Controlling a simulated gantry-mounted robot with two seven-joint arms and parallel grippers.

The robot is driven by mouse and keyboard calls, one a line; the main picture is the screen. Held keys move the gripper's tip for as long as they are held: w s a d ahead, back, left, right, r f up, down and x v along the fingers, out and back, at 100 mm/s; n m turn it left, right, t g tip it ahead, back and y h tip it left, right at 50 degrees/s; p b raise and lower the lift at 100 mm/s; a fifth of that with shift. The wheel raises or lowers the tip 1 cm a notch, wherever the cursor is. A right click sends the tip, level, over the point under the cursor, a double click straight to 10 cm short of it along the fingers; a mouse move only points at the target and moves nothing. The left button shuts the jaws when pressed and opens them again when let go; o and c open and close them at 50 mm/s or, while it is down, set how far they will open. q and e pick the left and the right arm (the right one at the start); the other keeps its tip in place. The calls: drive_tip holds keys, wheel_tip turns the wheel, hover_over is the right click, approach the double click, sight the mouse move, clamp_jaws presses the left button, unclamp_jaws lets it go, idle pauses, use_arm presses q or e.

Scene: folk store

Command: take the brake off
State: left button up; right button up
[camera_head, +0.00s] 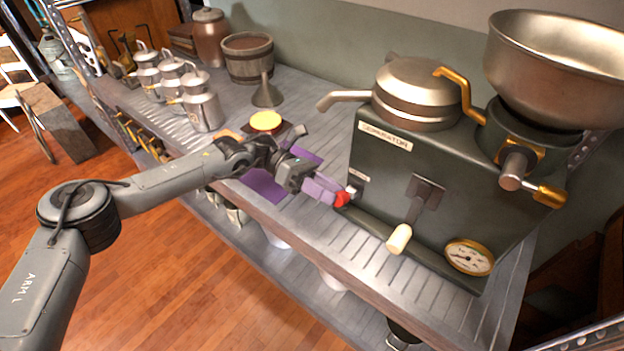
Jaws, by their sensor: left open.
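The dark green separator (385,160) stands on the ribbed metal shelf, with a name plate on its front. A small red knob (342,199), which looks like the brake handle, is low at the left of its front, below a small white label (358,175). My left gripper (333,193) has purple fingers and is open, with its fingertips right at the red knob. I cannot tell whether they touch it. The fingers and wrist hide part of the knob's mounting. My right gripper is not in view.
A crank with a cream grip (399,238) sticks out from the separator's front, right of the knob. A brass-rimmed gauge (469,257) is lower right. A large metal bowl (555,65) tops the machine. Metal cans (203,103) and a funnel (267,92) stand behind.

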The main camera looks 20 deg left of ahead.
use_arm(q)
drive_tip(key=f+p+v, duration=0.1)
drive_tip(key=p+v, duration=0.1)
drive_tip(key=v, duration=0.8)
drive_tip(key=shift+a+r+p, duration=0.3)
drive_tip(key=shift+a+r, duration=0.1)
drive_tip(key=shift+r, duration=0.1)
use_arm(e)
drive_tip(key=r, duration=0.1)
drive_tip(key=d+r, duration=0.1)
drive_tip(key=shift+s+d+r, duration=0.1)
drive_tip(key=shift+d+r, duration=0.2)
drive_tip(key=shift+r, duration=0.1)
